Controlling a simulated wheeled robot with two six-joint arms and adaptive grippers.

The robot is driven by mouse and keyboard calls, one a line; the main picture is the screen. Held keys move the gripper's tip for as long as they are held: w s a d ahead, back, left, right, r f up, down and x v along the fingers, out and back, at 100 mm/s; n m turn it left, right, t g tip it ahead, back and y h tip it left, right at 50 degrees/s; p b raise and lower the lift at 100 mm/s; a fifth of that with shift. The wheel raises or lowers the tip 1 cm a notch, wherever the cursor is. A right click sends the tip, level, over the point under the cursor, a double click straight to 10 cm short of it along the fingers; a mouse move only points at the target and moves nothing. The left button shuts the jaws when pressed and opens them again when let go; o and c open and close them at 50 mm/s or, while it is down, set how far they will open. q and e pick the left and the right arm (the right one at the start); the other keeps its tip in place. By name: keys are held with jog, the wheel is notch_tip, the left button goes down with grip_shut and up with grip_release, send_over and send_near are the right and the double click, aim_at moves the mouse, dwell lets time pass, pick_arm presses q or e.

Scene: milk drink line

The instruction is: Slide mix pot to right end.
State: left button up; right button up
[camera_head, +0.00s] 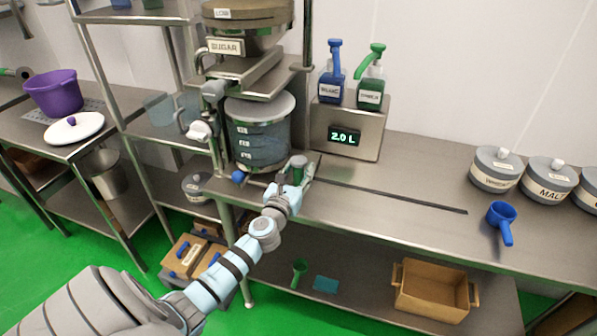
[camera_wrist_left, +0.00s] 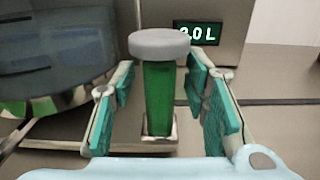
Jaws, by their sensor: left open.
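The mix pot (camera_head: 258,150) is a see-through grey-blue vessel with marks and a pale lid. It stands at the left end of a dark slot (camera_head: 400,197) in the steel counter. Its side also shows at the left of the left wrist view (camera_wrist_left: 55,65). A green upright handle (camera_wrist_left: 159,100) with a grey round cap stands on a small metal foot beside the pot. My left gripper (camera_head: 298,172) is open, with its teal-padded fingers (camera_wrist_left: 160,85) on either side of the handle. In the head view the gripper mostly hides the handle. My right gripper is out of view.
A steel box (camera_head: 347,128) reading 2.0 L stands behind the slot, with blue and green pump bottles on top. A blue scoop (camera_head: 502,220) and lidded tubs (camera_head: 497,170) are at the right. The counter along the slot looks clear.

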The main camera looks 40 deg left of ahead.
pick_arm(q)
jog(key=shift+w+a, duration=0.1)
jog(key=shift+w, duration=0.2)
grip_shut()
